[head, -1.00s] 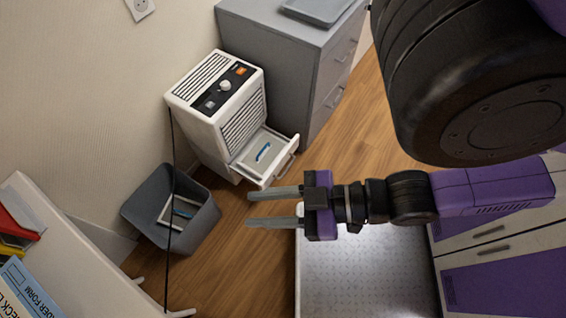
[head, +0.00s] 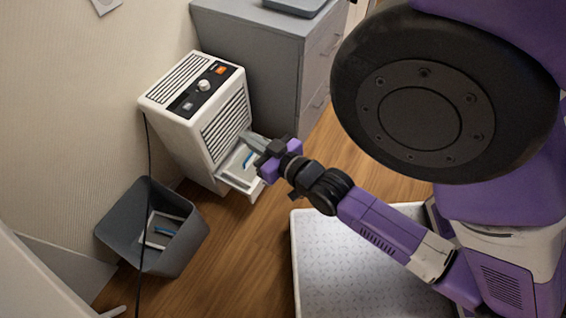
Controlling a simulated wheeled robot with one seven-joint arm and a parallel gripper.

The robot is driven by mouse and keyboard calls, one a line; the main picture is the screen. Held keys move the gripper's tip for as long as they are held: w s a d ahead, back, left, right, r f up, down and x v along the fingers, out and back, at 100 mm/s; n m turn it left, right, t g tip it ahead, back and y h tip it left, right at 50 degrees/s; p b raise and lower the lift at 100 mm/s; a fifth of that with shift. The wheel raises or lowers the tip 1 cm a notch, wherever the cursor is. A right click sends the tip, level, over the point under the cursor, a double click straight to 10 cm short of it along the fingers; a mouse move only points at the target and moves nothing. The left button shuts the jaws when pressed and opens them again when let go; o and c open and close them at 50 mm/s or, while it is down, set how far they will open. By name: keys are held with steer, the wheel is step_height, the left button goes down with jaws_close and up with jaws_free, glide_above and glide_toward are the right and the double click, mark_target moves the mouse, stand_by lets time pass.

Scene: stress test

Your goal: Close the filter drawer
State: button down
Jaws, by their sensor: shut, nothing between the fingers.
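The filter drawer (head: 236,177) sticks out of the lower front of the white appliance (head: 190,117), which has a knob and an orange switch on top. A small blue item (head: 248,158) lies in the drawer. My gripper (head: 254,143) is shut and empty. It is over or at the drawer's right part, near the louvred front. I cannot tell whether it touches the drawer. The gripper and wrist hide the drawer's front right corner and most of its handle.
A grey cabinet (head: 265,60) stands close behind and right of the appliance. A grey bin (head: 130,225) holding a framed piece and a blue item stands at lower left. Wood floor (head: 245,250) is clear in front.

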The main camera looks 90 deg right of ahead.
steer(key=s+d+f+m+g+h+b, duration=0.1)
steer(key=s+d+f+m+g+b, duration=0.2)
steer(key=s+d+f, duration=0.4)
steer(key=s+d+f+m+g+b, duration=0.2)
steer(key=s+d+f+m+g, duration=0.2)
steer(key=d+f, duration=0.45)
steer(key=s+d+f+m+g+y+b, duration=0.1)
steer(key=s+d+f+m+y+b, duration=0.2)
steer(key=s+f, duration=0.55)
steer(key=s+d+f+m+y+b, duration=0.1)
steer(key=s+d+f+m+b, duration=0.3)
steer(key=s+f, duration=0.45)
steer(key=w+a+f+m+t+y, duration=0.1)
steer(key=w+a+f+t+y, duration=0.15)
steer(key=w, duration=0.25)
steer(key=w+a+f+t+y, duration=0.1)
steer(key=w+a+f+t, duration=0.1)
steer(key=w+a, duration=0.15)
steer(key=b+x, duration=0.1)
steer(key=x, duration=0.3)
steer(key=w+r+b+x, duration=0.1)
steer(key=b+x, duration=0.1)
steer(key=x, duration=0.2)
steer(key=w+d+r+b+x, duration=0.1)
steer(key=x, duration=0.3)
steer(key=shift+w+d+f, duration=0.1)
steer(key=shift+d+f, duration=0.05)
steer(key=shift+w+d, duration=0.2)
steer(key=shift+w, duration=0.1)
